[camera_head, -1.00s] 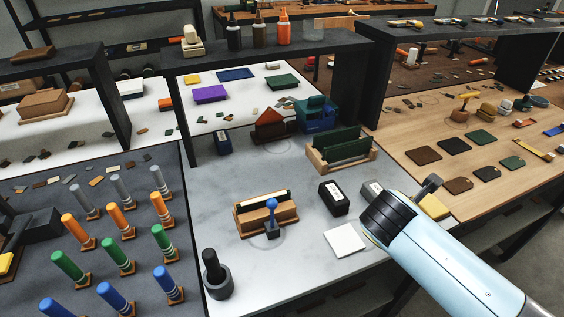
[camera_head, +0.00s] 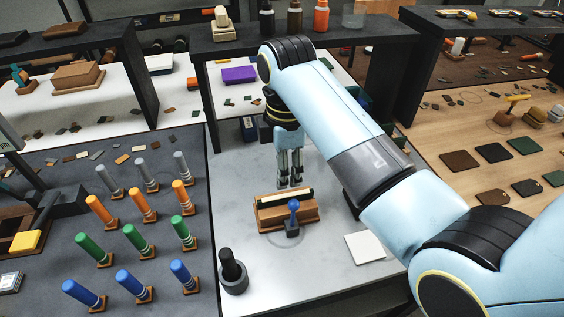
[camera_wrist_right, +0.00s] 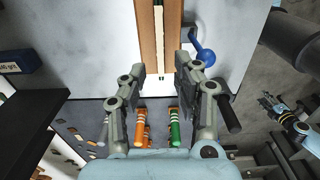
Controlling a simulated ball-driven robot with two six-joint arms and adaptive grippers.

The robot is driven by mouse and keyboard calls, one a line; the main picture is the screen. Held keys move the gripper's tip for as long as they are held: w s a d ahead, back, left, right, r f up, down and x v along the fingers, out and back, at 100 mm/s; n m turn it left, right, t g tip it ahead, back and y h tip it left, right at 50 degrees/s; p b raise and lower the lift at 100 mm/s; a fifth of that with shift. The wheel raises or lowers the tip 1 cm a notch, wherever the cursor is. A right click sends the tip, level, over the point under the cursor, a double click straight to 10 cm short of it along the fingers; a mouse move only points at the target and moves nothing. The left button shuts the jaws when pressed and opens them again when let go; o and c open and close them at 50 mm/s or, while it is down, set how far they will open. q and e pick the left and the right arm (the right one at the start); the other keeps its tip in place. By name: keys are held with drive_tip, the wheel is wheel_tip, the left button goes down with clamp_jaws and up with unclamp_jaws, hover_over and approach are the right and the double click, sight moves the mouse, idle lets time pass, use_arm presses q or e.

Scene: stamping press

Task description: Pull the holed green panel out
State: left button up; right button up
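A wooden block (camera_head: 286,216) with a long slot stands on the grey table; a thin dark green edge (camera_head: 284,198) shows along its top. In the right wrist view the block (camera_wrist_right: 172,40) shows a cream strip in its slot. No hole can be made out. A blue-knobbed lever (camera_head: 293,208) is on its front side. My right gripper (camera_head: 290,184) points down just above and behind the block. It is open and empty, its fingertips (camera_wrist_right: 162,70) apart either side of the slot line. The rack of green panels is hidden behind my right arm.
A white square pad (camera_head: 365,248) lies right of the block. A black-handled stamp (camera_head: 232,270) stands at front left. Several coloured pegs (camera_head: 140,240) stand on the left table. Flat dark tags (camera_head: 495,153) lie on the wooden table. A black shelf (camera_head: 350,38) spans behind.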

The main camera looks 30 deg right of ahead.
sight(286, 195)
wheel_tip(286, 195, down, 8)
drive_tip(key=shift+r, duration=0.1)
drive_tip(key=shift+c, duration=0.3)
clamp_jaws()
drive_tip(key=shift+r, duration=0.25)
drive_tip(key=shift+r, duration=0.4)
drive_tip(key=shift+r, duration=3.25)
